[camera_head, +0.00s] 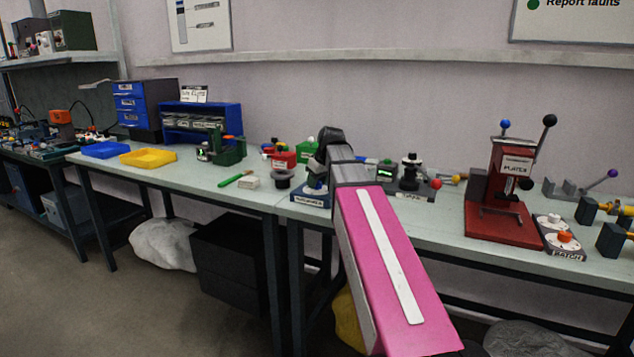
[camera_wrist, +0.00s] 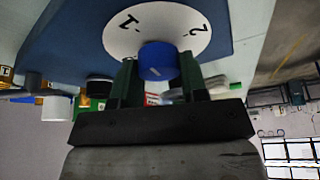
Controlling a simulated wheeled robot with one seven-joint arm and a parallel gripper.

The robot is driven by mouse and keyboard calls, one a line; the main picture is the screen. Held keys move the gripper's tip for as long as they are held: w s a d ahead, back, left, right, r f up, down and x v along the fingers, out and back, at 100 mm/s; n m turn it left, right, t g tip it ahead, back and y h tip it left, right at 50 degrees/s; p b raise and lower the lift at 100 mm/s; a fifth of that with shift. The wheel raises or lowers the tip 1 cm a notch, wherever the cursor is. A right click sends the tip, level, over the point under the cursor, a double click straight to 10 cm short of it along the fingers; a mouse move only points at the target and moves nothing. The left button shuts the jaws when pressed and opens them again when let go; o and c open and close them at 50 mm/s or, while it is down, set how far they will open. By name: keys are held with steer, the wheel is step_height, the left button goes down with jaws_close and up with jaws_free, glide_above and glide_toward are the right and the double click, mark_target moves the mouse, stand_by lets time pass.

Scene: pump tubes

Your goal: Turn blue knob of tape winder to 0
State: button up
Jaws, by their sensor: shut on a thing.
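The blue knob (camera_wrist: 156,58) sits at the middle of a white dial (camera_wrist: 120,40) in the wrist view. The dial shows the numbers 1 and 2; no 0 can be seen. A small pale mark shows on the knob's face. The dial is on a blue base (camera_wrist: 70,40), which appears to be the blue unit (camera_head: 311,198) on the bench in the head view. My gripper (camera_wrist: 157,72) has its two dark green fingers on either side of the knob and is shut on it. In the head view my pink arm reaches over the bench and hides part of that area.
On the bench, a black round piece (camera_head: 283,181) and a white block (camera_head: 249,182) stand left of the blue unit. A red box (camera_head: 284,160) and a green box (camera_head: 307,151) are behind. A red press (camera_head: 500,218) stands to the right.

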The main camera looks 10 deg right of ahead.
steer(key=shift+n, duration=0.7)
steer(key=shift+y, duration=0.3)
steer(key=shift+n+g+y, duration=0.4)
steer(key=shift+n+g, duration=0.3)
steer(key=shift+n, duration=1)
steer(key=shift+w+n+g, duration=0.1)
steer(key=shift+n+g, duration=0.3)
steer(key=shift+n, duration=0.8)
steer(key=shift+n+g+y, duration=0.3)
steer(key=shift+n, duration=0.3)
steer(key=shift+n+g, duration=0.6)
steer(key=shift+n, duration=1.1)
